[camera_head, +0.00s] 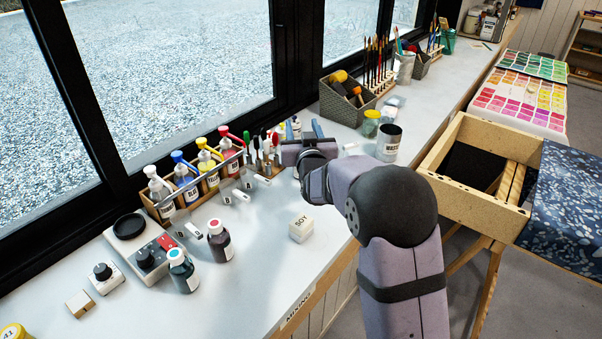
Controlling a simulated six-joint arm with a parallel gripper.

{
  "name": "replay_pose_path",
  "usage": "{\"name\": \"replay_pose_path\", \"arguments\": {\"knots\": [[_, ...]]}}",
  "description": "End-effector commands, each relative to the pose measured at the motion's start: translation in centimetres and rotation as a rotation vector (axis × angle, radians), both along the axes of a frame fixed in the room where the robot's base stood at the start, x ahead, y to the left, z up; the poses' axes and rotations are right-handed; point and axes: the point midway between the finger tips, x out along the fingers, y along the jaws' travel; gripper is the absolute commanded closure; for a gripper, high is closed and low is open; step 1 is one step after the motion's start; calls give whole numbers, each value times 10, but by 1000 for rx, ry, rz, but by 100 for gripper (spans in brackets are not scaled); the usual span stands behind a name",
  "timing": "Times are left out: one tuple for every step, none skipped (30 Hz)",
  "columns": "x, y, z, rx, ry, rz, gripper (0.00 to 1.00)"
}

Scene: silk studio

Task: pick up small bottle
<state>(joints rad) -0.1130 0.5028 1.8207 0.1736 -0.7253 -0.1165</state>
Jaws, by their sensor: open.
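Two small dark bottles stand upright at the front of the white counter, one with a red cap (220,240) and one with a light blue cap (183,270). Several capped bottles stand in a wooden rack (206,186) by the window, with white, blue, yellow and red tops. I cannot tell which one is the small bottle. My gripper (304,128) is open above the counter, right of the rack, with its fingers pointing away toward the window. It is apart from the two dark bottles. My wrist hides part of the counter below it.
A white block marked SOY (301,229) sits near the counter edge. A hotplate-like device (143,247) stands at the left. A dark labelled can (389,143), a jar (371,124) and a grey basket (347,102) stand right of my gripper. The counter (262,267) is clear at front centre.

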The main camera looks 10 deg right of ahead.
Motion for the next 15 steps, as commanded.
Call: {"name": "replay_pose_path", "arguments": {"knots": [[2,1,1,-5,-18,-1,55],[3,2,2,-7,-26,-1,55],[3,2,4,-9,-34,-2,55],[4,2,5,-10,-37,-2,55],[4,2,5,-11,-38,-2,55],[4,2,5,-11,-38,-2,55],[4,2,3,-11,-37,-2,55],[4,2,2,-11,-36,-2,55],[4,2,-2,-11,-34,-2,55],[4,2,-5,-11,-33,-2,55],[4,2,-8,-11,-33,-2,55],[4,2,-13,-11,-32,-2,55],[3,2,-18,-11,-31,-2,55],[3,2,-23,-11,-31,-2,55],[4,2,-29,-12,-31,-2,55]]}}
